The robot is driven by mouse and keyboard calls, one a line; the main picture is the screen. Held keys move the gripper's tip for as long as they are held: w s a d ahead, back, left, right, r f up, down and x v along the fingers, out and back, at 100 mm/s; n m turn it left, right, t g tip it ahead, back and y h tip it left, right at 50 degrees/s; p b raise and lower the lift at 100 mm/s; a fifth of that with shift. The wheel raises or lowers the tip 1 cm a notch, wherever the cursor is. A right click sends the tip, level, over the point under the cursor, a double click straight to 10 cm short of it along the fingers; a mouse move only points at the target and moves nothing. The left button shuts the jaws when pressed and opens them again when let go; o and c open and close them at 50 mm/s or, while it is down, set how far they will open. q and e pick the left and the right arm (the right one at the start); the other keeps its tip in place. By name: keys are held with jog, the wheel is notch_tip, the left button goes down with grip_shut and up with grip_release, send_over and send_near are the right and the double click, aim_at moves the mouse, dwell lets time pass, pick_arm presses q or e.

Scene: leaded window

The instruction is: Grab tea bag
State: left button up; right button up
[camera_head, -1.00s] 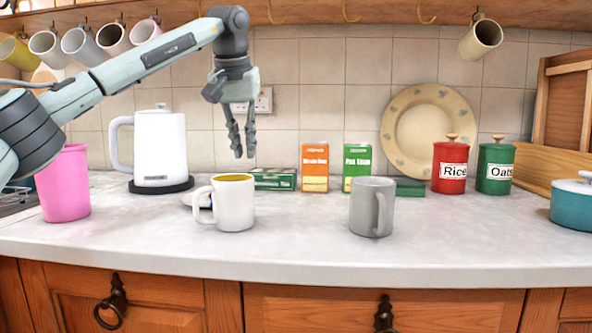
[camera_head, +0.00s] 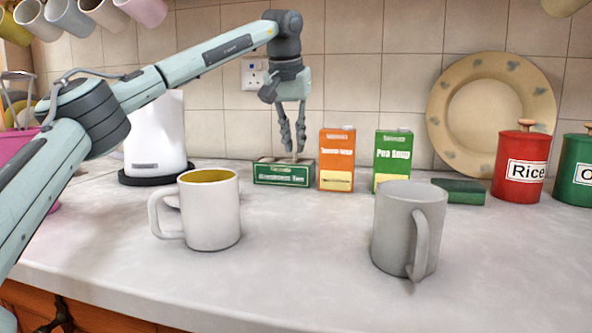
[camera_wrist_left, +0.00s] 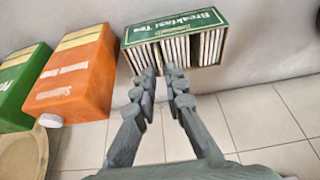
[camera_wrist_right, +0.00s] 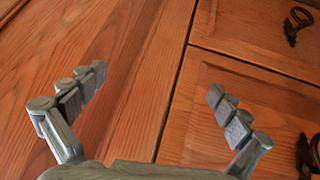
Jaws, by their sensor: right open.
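The green Breakfast Tea box (camera_head: 283,178) stands at the back of the counter, left of the orange soup carton. In the left wrist view the box (camera_wrist_left: 175,28) is open at the top, with rows of pale, thin tea bags (camera_wrist_left: 207,47) upright inside. My left gripper (camera_head: 293,150) points down at the box, its tips at or just over the top. In the left wrist view its fingers (camera_wrist_left: 161,72) are partly open, a narrow gap apart, over the bags; I see no bag gripped. My right gripper (camera_wrist_right: 158,80) is open and empty, before wooden cupboard fronts.
The orange carton (camera_head: 337,160) and green pea soup carton (camera_head: 392,158) stand close right of the tea box. A white mug (camera_head: 212,215) and grey mug (camera_head: 400,230) stand in front. The white kettle (camera_head: 155,138) is left. The counter between the mugs is clear.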

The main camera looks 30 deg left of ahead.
pick_arm(q)
jog(key=x, duration=0.2)
jog(key=shift+w+f, duration=0.15)
jog(key=shift+f, duration=0.3)
grip_shut()
pick_arm(e)
jog(key=shift+w+a+r+t, duration=0.5)
jog(key=shift+w+a, duration=0.15)
jog(key=shift+w, duration=0.15)
pick_arm(q)
jog(key=shift+r, duration=0.1)
